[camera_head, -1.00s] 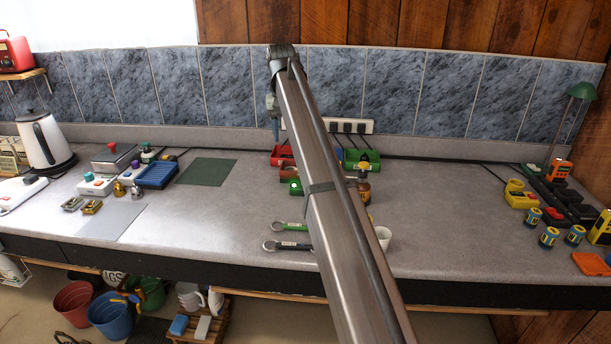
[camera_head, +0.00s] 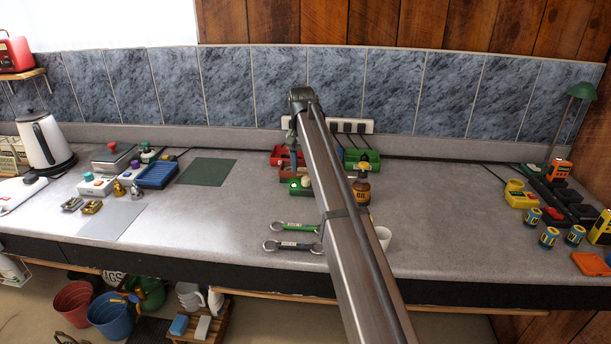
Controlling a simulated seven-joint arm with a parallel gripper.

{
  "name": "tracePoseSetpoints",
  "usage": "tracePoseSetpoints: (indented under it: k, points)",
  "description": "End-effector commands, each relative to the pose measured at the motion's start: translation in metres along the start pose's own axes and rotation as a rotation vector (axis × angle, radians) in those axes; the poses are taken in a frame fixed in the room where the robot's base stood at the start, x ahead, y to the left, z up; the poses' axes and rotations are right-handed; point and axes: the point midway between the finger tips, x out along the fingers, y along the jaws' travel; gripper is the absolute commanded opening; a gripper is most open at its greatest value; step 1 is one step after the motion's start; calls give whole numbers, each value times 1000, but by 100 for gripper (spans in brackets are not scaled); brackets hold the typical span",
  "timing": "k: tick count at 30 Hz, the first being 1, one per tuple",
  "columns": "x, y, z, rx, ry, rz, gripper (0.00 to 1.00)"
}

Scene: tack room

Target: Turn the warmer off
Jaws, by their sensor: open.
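My gripper (camera_head: 293,165) hangs down from the far end of my arm. It is small and partly hidden, and it is over the group of small devices at the back middle of the counter. Below it is a green box (camera_head: 299,188) with a pale round top part. A red box (camera_head: 281,156) is behind, and another green box (camera_head: 365,158) stands right of my arm. I cannot tell which device is the warmer. White units with coloured knobs (camera_head: 97,185) stand at the left. My arm covers part of the middle group.
An oil bottle (camera_head: 361,188) and a white cup (camera_head: 383,237) stand just right of my arm. Two wrenches (camera_head: 292,246) lie in front of the green box. A kettle (camera_head: 45,142) is at far left, yellow devices (camera_head: 520,195) at right. The counter right of the bottle is clear.

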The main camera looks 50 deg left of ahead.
Motion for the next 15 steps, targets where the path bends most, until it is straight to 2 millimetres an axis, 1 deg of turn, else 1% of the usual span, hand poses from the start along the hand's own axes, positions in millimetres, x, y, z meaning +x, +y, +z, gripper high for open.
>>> tracePoseSetpoints:
  k: [1,3,6,10,15]
  points:
    - [8,0,1,0,-1,0,56]
    - [18,0,1,0,-2,1,56]
    - [27,0,0,0,-1,0,56]
    - [34,0,0,0,0,0,56]
    - [38,0,0,0,0,0,56]
